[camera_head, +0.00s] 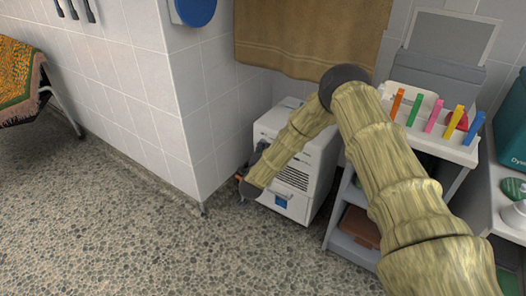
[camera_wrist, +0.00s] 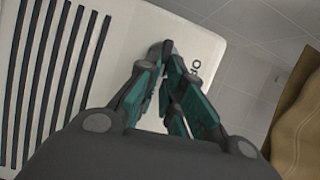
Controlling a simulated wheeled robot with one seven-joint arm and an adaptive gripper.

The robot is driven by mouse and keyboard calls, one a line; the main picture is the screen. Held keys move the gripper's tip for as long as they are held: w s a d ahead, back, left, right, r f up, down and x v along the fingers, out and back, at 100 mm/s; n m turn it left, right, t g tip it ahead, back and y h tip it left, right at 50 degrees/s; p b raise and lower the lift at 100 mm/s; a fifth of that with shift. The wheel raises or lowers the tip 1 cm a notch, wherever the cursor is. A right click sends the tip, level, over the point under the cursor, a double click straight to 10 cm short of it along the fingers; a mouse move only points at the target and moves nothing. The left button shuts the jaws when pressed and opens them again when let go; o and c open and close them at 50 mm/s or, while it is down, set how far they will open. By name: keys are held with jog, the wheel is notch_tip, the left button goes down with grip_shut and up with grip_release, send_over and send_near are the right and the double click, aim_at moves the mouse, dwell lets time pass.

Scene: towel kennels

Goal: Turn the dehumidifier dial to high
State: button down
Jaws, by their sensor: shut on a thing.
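The white dehumidifier (camera_head: 318,150) stands on the floor in the corner, with dark vent slots and a small blue patch low on its front. My arm crosses in front of it and hides part of it. My gripper (camera_head: 241,182) is at its left side in the head view. In the wrist view, the fingers of my gripper (camera_wrist: 163,62) are close together at the white panel (camera_wrist: 125,25), shut on a small grey dial (camera_wrist: 155,50) that they mostly hide. Small dark marks (camera_wrist: 195,68) are printed beside it. The dial's setting cannot be read.
A grey cart (camera_head: 350,225) with coloured clips on top stands close to the right of the dehumidifier. A brown towel (camera_head: 300,35) hangs above it. A tiled wall (camera_head: 190,110) juts out at the left. The pebbled floor (camera_head: 130,230) is clear in front.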

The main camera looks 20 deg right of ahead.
jog(key=shift+s+d+f+m, duration=0.15)
jog(key=shift+f+m, duration=0.15)
jog(key=shift+m, duration=0.2)
jog(key=c, duration=1.6)
grip_release()
jog(key=shift+o, duration=0.2)
jog(key=shift+r, duration=0.1)
jog(key=v, duration=1.2)
jog(key=shift+f, duration=0.25)
